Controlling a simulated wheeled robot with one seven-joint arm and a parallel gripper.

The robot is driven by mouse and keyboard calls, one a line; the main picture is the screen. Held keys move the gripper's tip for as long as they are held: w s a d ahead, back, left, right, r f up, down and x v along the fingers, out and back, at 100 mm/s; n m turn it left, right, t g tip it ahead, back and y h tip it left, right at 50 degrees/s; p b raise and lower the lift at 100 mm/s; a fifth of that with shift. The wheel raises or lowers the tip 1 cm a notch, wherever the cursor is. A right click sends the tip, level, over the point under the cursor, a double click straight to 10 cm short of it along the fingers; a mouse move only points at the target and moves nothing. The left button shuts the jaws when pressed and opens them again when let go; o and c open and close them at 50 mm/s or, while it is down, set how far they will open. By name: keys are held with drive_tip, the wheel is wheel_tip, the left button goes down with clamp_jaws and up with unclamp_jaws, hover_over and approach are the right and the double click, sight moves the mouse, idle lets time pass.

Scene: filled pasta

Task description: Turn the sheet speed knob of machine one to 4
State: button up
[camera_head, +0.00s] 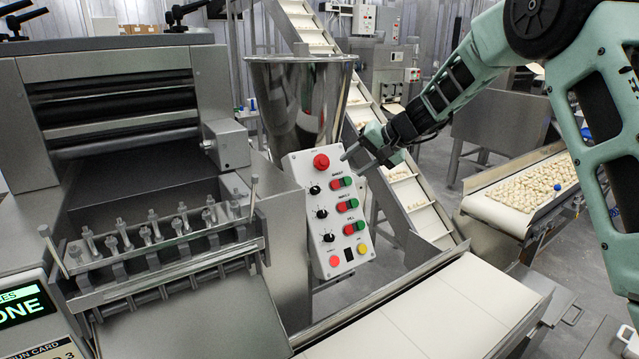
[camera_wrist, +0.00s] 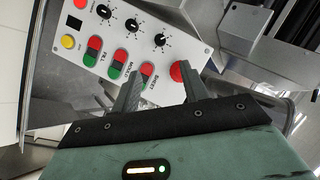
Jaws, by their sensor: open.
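The white control panel (camera_head: 335,262) of the machine stands in the middle of the head view and shows turned in the wrist view (camera_wrist: 60,20). Its black sheet speed knob (camera_head: 315,190) is the top one of three, nearest the red mushroom button (camera_head: 321,162). In the wrist view, this knob (camera_wrist: 159,40) sits above the red mushroom button (camera_wrist: 180,72). Its pointer setting is too small to read. My gripper (camera_head: 351,160) is open and empty at the panel's upper right. In the wrist view, its fingers (camera_wrist: 162,86) lie below the knob, apart from it.
Red-green switch pairs (camera_head: 347,205) line the panel's right side, close to my fingers. A steel hopper (camera_head: 300,100) stands behind the panel. A belt (camera_head: 430,310) runs in front, and a pasta-laden conveyor (camera_head: 510,205) is at right. A partly cut-off screen (camera_head: 25,305) is at lower left.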

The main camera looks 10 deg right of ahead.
sight(318, 189)
drive_tip(key=p+x, duration=0.5)
drive_tip(key=x, duration=0.9)
drive_tip(key=shift+w+a+f, duration=0.1)
drive_tip(key=shift+a, duration=0.1)
clamp_jaws()
